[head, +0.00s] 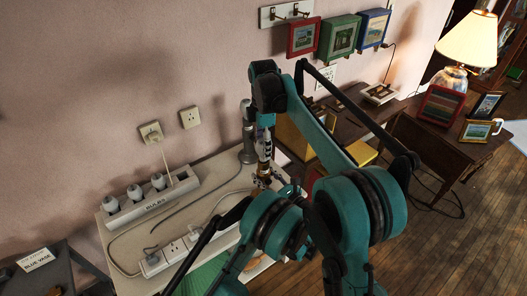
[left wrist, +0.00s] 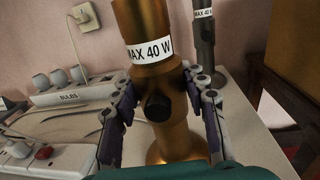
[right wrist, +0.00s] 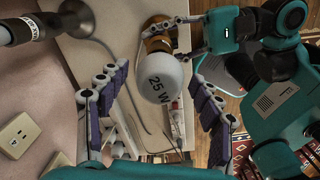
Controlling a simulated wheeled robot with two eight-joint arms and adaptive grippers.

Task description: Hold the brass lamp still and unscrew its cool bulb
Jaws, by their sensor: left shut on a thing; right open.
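The brass lamp (left wrist: 150,20) stands upright on the cabinet top, with a "MAX 40 W" label on its neck. My left gripper (left wrist: 160,88) is shut around its stem, one finger on each side. The white bulb (right wrist: 158,86), marked "25 W", sits in the top of the brass lamp (right wrist: 154,42) in the right wrist view. My right gripper (right wrist: 153,76) is open above the lamp, pointing down, with its fingers apart on both sides of the bulb. In the head view the arms largely hide the lamp and bulb.
A grey lamp (left wrist: 204,45), also labelled "MAX 40 W", stands close beside the brass one. A rack labelled "BULBS" (head: 155,203) holds several white bulbs. A power strip (head: 172,251) and cables lie at the front. The wall with sockets (head: 190,117) is close behind.

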